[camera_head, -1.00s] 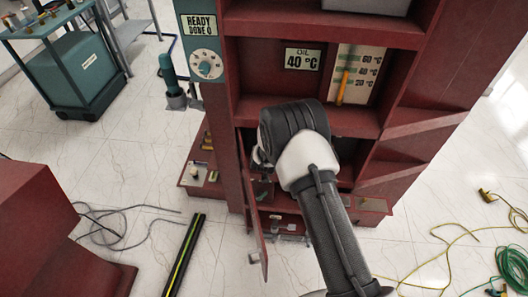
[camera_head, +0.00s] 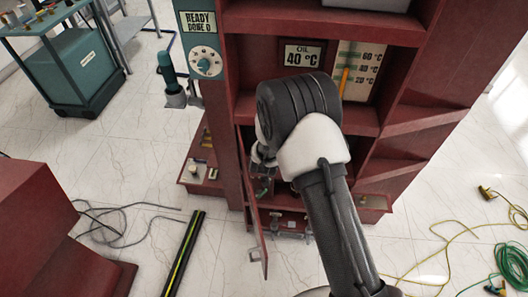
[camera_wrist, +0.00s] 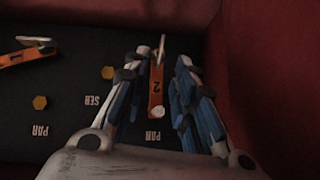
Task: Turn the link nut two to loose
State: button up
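In the wrist view, an orange link bar marked 2 (camera_wrist: 156,88) lies on a dark panel. A pale metal nut with a lever-like handle (camera_wrist: 161,50) is at its far end, and a pale hex stud (camera_wrist: 157,112) is at its near end by the PAR label. My gripper (camera_wrist: 162,66) is open, with its blue-padded fingers on either side of the bar and nothing visibly clamped. I cannot tell whether a fingertip touches the nut. In the head view my arm hides most of the panel and the gripper.
Another orange link (camera_wrist: 17,58) with its own handled nut (camera_wrist: 37,41) is at the left of the panel. Brass hex studs (camera_wrist: 40,102) stand nearby. A red wall (camera_wrist: 260,70) bounds the right. In the head view, an open door (camera_head: 257,215) hangs at the cabinet's lower left.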

jog(key=v, duration=0.5)
jog(key=shift+o, duration=0.2)
jog(key=shift+w, duration=0.1)
jog(key=shift+o, duration=0.8)
jog(key=shift+d+f, duration=0.15)
jog(key=shift+f, duration=0.05)
jog(key=d+f+n+t+y, duration=0.1)
jog(key=d+f+n+t, duration=0.3)
jog(key=f, duration=0.4)
jog(key=s+d+f+n+t+y, duration=0.1)
jog(key=s+t+y, duration=0.3)
jog(key=s, duration=0.3)
jog(key=shift+y, duration=0.3)
jog(key=b+x, duration=0.1)
jog(key=x, duration=0.4)
jog(key=b+x, duration=0.2)
jog(key=x, duration=0.4)
jog(key=b+x, duration=0.1)
jog(key=x, duration=0.4)
jog(key=shift+w+a+f+b, duration=0.1)
jog(key=shift+w+f+b, duration=0.2)
jog(key=shift+f, duration=0.1)
jog(key=shift+c, duration=0.2)
